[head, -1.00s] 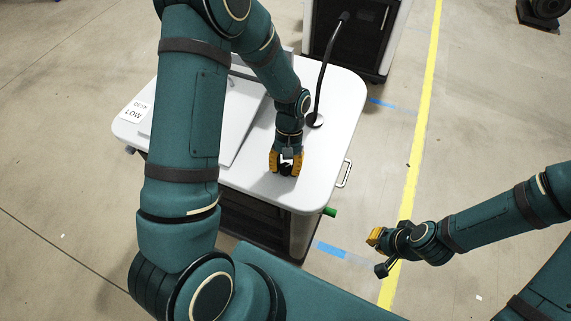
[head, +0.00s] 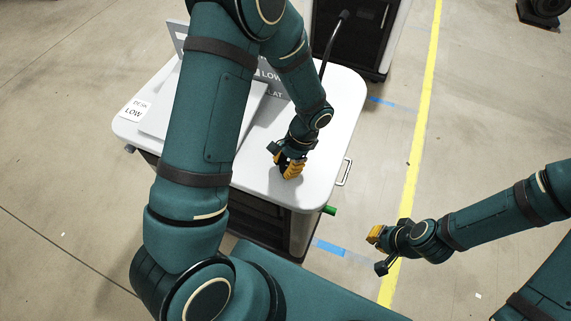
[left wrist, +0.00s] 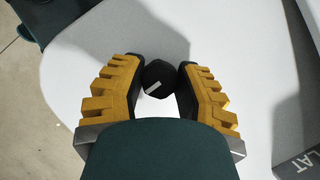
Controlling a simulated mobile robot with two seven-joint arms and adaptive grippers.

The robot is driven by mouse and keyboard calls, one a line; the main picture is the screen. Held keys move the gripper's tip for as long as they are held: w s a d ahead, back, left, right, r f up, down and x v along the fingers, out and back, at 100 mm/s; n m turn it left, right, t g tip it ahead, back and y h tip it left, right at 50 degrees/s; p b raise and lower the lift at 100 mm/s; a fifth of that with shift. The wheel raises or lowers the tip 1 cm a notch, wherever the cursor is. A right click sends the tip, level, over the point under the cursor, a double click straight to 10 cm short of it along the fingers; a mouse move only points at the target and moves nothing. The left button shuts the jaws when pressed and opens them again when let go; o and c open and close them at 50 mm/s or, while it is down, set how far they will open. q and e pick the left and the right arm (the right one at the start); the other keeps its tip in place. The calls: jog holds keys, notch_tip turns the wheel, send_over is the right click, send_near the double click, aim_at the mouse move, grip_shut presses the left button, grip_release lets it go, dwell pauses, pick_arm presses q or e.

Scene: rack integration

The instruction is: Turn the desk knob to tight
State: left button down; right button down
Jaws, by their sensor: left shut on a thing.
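The desk knob (left wrist: 158,77) is black with a white mark on its top. It stands on the white desk top (head: 262,187) near the front right. My left gripper (head: 287,168) is down at the desk, and its yellow fingers are shut on the knob from both sides. In the left wrist view the knob sits between the fingertips, with its white mark slanted. In the head view my gripper mostly hides the knob. My right gripper (head: 378,251) hangs apart from the desk, over the floor at the right. I cannot tell whether it is open.
A thin black gooseneck (head: 331,47) rises at the desk's back right. A metal handle (head: 344,172) sticks out at the right edge.

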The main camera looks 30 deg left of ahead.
pick_arm(q)
jog(key=shift+s+f+m, duration=0.1)
jog(key=shift+m, duration=0.5)
jog(key=c, duration=0.6)
grip_release()
jog(key=v, duration=1.2)
jog(key=shift+d, duration=0.15)
jog(key=shift+s, duration=0.1)
